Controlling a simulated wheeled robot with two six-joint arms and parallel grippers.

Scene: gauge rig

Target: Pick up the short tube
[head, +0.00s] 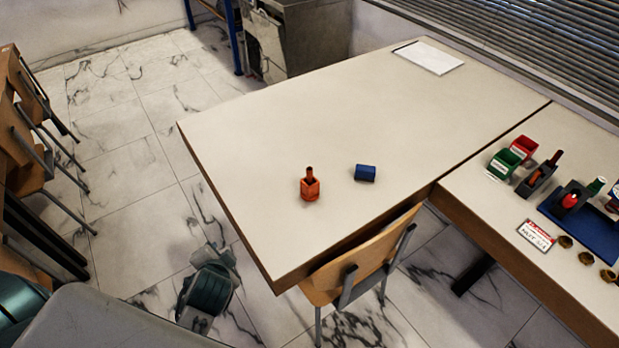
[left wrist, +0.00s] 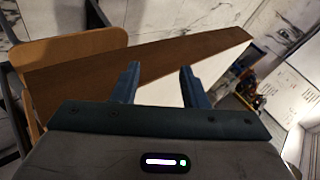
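A short blue piece (head: 365,173), which may be the short tube, lies on the pale table (head: 300,110) near its front edge. To its left stands an orange block (head: 310,189) with a brown-orange peg upright in its top. My left gripper shows in the left wrist view (left wrist: 159,85), with its two dark blue fingers apart and nothing between them. Behind the fingers is the brown edge of a table. Neither the blue piece nor the orange block can be made out there. My right gripper is in neither view.
A wooden chair (head: 345,272) stands against the table's front edge. A second table (head: 490,215) at the right holds green and red bins (head: 507,162), a blue tray (head: 583,228), a label card (head: 536,235) and brass-coloured pieces. A white sheet (head: 428,57) lies at the far end.

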